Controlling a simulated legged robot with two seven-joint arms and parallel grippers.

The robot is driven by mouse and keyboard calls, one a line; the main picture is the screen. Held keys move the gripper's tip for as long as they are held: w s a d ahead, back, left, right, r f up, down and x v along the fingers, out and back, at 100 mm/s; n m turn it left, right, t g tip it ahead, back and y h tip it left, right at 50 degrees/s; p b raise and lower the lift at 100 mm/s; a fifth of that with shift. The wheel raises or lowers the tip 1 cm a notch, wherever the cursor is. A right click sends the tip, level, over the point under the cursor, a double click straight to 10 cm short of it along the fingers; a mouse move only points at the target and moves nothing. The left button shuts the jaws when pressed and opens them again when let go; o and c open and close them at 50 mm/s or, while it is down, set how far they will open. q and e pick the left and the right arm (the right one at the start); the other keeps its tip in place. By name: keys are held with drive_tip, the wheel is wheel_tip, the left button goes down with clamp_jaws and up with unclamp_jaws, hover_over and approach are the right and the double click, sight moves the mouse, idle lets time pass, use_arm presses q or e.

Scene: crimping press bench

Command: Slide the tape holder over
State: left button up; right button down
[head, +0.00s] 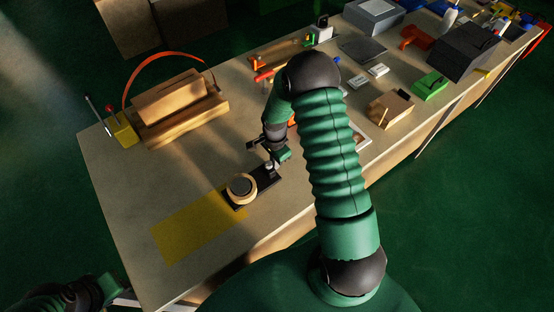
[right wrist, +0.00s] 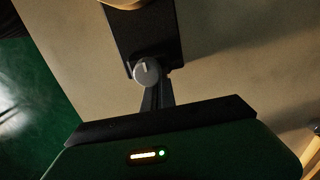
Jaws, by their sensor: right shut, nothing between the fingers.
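The tape holder (head: 264,181) is a dark, narrow base with a tan tape roll (head: 242,188) on its left end. That end overlaps the right edge of a yellow patch (head: 188,230) on the bench. My right gripper (head: 271,164) is shut and empty at the holder's right end. In the right wrist view, the shut fingers (right wrist: 155,92) are at the end of the black base (right wrist: 150,42), right by a round grey knob (right wrist: 146,71); I cannot tell whether they touch. My left gripper is only partly seen at the bottom left, its fingers unclear.
A wooden block (head: 390,108), a green box (head: 430,86) and other items fill the right side. The bench left of the holder is clear.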

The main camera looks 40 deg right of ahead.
drive_tip(key=shift+d, duration=0.15)
drive_tip(key=a, duration=0.7)
drive_tip(key=w+a+p, duration=0.1)
drive_tip(key=a, duration=0.7)
drive_tip(key=a+p, duration=0.1)
drive_tip(key=a, duration=0.6)
drive_tip(key=shift+w+a, duration=0.25)
drive_tip(key=shift+a, duration=0.05)
